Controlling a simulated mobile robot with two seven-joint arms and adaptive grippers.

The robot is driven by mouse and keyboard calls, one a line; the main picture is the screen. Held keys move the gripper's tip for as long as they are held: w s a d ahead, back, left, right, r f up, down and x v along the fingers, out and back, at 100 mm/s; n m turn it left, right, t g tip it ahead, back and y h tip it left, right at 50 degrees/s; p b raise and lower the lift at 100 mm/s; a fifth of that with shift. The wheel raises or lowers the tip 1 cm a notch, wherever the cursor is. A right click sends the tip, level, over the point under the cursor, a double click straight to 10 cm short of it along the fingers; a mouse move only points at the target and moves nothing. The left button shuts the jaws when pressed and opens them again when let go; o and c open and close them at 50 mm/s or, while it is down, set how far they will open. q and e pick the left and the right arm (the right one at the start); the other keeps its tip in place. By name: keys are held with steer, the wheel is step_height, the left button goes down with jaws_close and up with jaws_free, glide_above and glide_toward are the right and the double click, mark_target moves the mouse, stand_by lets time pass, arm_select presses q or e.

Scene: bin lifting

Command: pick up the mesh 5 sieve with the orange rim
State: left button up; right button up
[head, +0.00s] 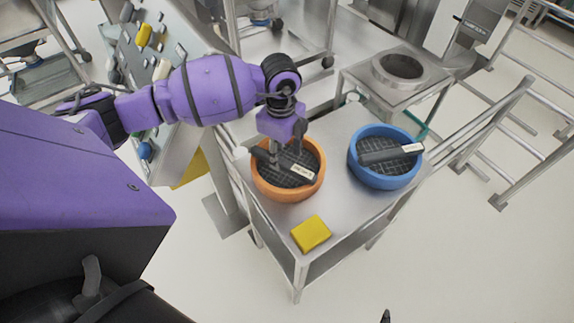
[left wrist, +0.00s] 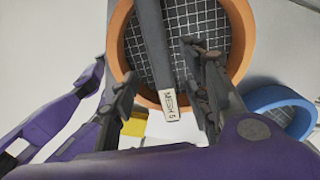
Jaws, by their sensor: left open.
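The orange-rimmed sieve (head: 260,186) stands on the steel table, with a dark mesh and a dark bar across its top. A label on the bar reads "MESH 5" in the left wrist view, where the sieve's orange rim (left wrist: 119,42) also shows. My left gripper (head: 276,152) is above the sieve, pointing down at the bar. In the left wrist view my left gripper (left wrist: 163,92) is open, with the labelled bar end (left wrist: 170,103) showing between its fingers. I cannot tell whether either finger touches the bar.
A blue-rimmed sieve (head: 387,181) with a similar labelled bar stands to the right on the same table (head: 340,212). A yellow block (head: 311,234) lies near the front edge. A steel stand with a round opening (head: 400,68) is behind, and metal railings (head: 500,110) are at right.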

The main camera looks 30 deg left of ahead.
mark_target(283, 161)
arm_select(q)
step_height(283, 161, down, 5)
steer(key=shift+w+f, duration=0.1)
jaws_close()
stand_by(0.3)
steer(key=shift+d, duration=0.1)
